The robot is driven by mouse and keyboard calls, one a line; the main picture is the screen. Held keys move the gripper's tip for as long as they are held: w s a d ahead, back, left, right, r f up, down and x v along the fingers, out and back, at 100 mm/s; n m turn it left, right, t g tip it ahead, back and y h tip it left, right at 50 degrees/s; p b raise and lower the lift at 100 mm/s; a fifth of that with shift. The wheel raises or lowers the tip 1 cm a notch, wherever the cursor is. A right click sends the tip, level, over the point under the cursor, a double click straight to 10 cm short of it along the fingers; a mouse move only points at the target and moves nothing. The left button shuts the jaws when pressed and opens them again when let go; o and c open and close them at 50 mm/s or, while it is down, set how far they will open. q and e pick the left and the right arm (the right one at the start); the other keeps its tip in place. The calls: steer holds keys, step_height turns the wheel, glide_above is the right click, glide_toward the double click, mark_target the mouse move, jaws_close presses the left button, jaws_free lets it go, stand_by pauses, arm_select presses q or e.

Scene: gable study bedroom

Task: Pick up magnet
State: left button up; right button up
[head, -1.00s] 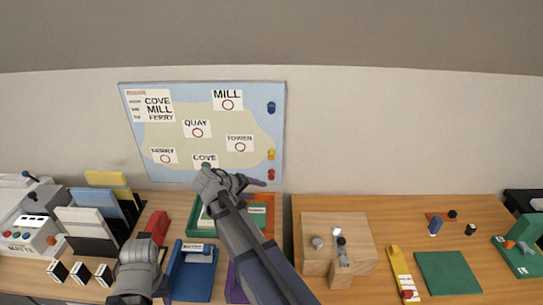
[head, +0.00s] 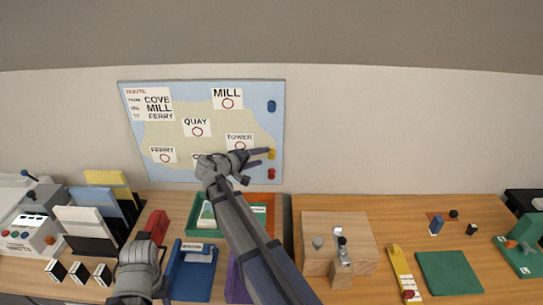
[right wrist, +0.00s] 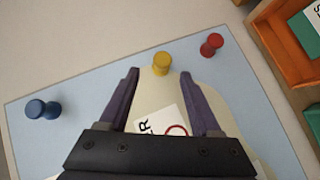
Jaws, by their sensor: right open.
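A map board (head: 165,112) hangs on the wall with a blue magnet (head: 271,106), a yellow magnet (head: 271,154) and a red magnet (head: 271,174) along its right edge. My right gripper (head: 266,156) is open and empty, its fingers pointing right at the yellow magnet. In the right wrist view the yellow magnet (right wrist: 161,63) sits just beyond and between the two open fingertips (right wrist: 160,75). The red magnet (right wrist: 211,44) and blue magnet (right wrist: 42,109) lie outside the fingers. My left gripper (head: 138,272) is low at the desk's front left; its jaws are unclear.
Below the board, the desk holds a green tray (head: 193,222), an orange tray (right wrist: 285,50), a blue stand (head: 190,278) and upright folders (head: 90,222). A wooden block (head: 325,230) and a green mat (head: 449,272) are at the right. The wall right of the board is clear.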

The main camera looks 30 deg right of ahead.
mark_target(271, 153)
steer(key=b+x, duration=0.1)
steer(key=x, duration=0.4)
steer(key=shift+w+f+b, duration=0.1)
steer(key=shift+f+b, duration=0.05)
steer(key=shift+b, duration=0.2)
steer(key=c, duration=1)
steer(key=shift+o, duration=0.2)
steer(key=shift+a+r+p, duration=0.15)
steer(key=shift+r+p, duration=0.4)
step_height(271, 153, up, 7)
steer(key=p, duration=0.6)
steer(key=shift+f+p, duration=0.15)
steer(key=shift+p, duration=0.2)
steer(key=s+a, duration=0.5)
steer(key=s, duration=0.3)
steer(key=s+a, duration=0.5)
steer(key=s, duration=0.4)
steer(key=shift+a+f+b, duration=0.15)
steer(key=shift+f+b, duration=0.2)
